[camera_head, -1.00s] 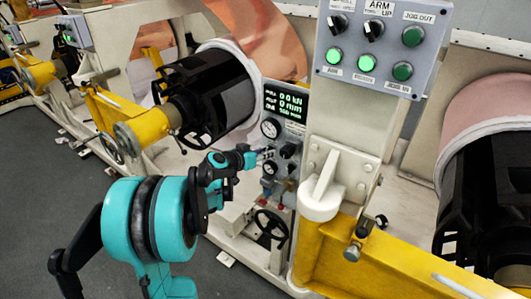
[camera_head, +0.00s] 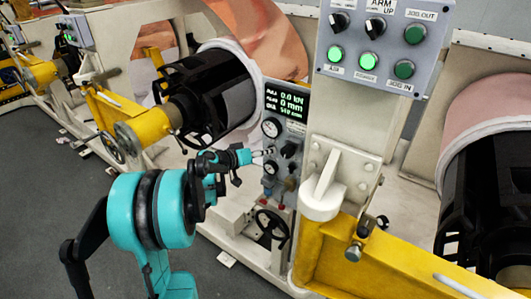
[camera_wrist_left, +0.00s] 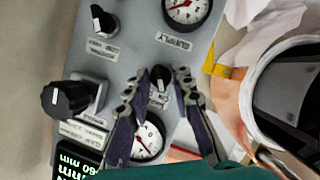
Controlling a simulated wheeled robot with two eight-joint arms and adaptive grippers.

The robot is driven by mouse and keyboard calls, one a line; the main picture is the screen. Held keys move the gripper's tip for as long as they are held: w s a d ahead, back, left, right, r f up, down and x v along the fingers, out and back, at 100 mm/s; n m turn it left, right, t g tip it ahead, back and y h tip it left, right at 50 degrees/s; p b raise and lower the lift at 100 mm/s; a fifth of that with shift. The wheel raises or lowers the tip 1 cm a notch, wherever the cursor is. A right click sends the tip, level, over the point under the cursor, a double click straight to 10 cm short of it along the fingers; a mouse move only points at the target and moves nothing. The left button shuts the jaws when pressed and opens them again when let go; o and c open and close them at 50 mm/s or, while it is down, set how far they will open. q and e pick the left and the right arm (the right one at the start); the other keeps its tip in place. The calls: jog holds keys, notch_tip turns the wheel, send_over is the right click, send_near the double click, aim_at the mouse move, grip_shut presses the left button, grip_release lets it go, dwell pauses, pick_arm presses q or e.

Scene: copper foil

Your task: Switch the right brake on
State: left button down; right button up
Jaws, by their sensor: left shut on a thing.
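My right gripper is not in view.
A gauge marked supply (camera_wrist_left: 186,8) and another gauge (camera_wrist_left: 148,138) flank the switch. A lit display (camera_head: 286,104) tops the panel; a black handwheel (camera_head: 271,225) is below. A button box (camera_head: 380,45), a yellow arm (camera_head: 400,250) and black rollers (camera_head: 215,90) stand around.

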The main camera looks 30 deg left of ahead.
pick_arm(q)
jog(key=c, duration=1.7)
grip_release()
jog(key=v, duration=1.2)
jog(key=shift+d, duration=0.1)
